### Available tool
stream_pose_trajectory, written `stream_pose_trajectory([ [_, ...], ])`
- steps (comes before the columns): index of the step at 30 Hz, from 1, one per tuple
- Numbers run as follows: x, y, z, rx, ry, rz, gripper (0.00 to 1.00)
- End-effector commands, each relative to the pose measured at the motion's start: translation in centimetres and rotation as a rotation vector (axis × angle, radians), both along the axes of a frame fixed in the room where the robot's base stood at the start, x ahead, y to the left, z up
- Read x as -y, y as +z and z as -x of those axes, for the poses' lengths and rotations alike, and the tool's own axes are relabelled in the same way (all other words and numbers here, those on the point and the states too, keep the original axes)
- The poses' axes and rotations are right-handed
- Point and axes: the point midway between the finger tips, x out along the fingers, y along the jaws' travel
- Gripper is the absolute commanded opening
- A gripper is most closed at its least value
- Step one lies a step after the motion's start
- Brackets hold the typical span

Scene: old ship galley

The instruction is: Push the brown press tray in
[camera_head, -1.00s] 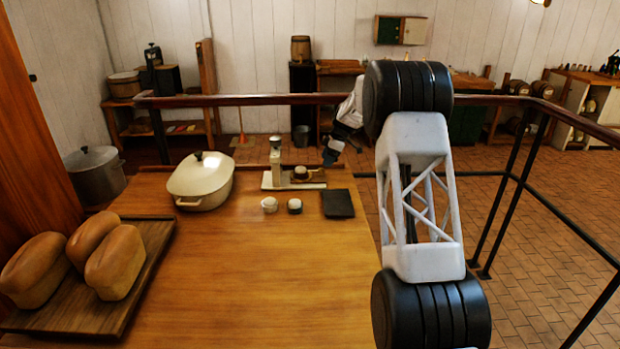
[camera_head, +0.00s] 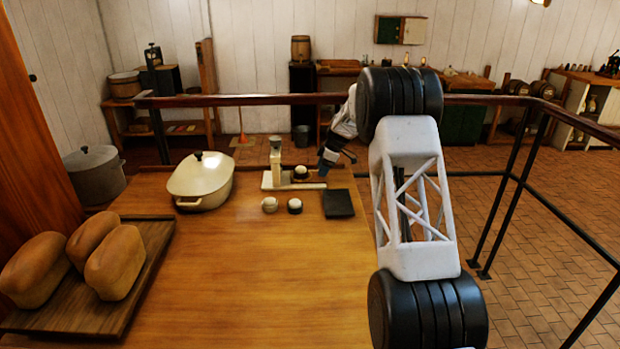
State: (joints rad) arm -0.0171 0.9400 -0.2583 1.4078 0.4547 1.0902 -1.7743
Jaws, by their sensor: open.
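The press stands at the far end of the wooden table, with a pale upright post (camera_head: 276,162) on a light base (camera_head: 268,184). The brown press tray (camera_head: 312,179) lies at the press's right side, low on the base. A small dark piece with a pale top (camera_head: 301,173) sits at the tray, just right of the post. My gripper (camera_head: 328,166) is open and points down at the tray's right end. It hides part of that end. I cannot tell whether it touches the tray.
Two small pale-topped pieces (camera_head: 269,204) (camera_head: 295,205) and a flat black square (camera_head: 338,203) lie in front of the press. A lidded cream pot (camera_head: 201,180) stands to the left. Bread loaves rest on a board (camera_head: 96,310) at the near left. The table's middle is clear.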

Motion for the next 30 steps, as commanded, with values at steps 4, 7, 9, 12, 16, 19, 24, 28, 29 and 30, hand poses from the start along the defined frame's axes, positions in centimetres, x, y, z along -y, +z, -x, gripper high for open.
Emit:
stream_pose_trajectory([
  [4, 0.0, 0.0, 0.0, 0.000, 0.000, 0.000, 0.37],
  [7, 0.0, 0.0, 0.0, 0.000, 0.000, 0.000, 0.22],
  [9, 0.0, 0.0, 0.0, 0.000, 0.000, 0.000, 0.11],
  [12, 0.0, 0.0, 0.0, 0.000, 0.000, 0.000, 0.09],
  [16, -0.2, 0.0, 0.0, 0.000, 0.000, 0.000, 0.09],
  [19, -0.5, 0.0, 0.0, 0.000, 0.001, 0.000, 0.09],
  [24, -1.3, 0.1, 0.0, 0.000, 0.001, 0.000, 0.09],
  [28, -2.0, 0.1, 0.0, 0.001, 0.001, 0.000, 0.09],
  [29, -2.1, 0.1, 0.0, 0.000, 0.001, 0.000, 0.09],
  [30, -2.3, 0.1, 0.0, 0.000, 0.001, 0.000, 0.09],
])
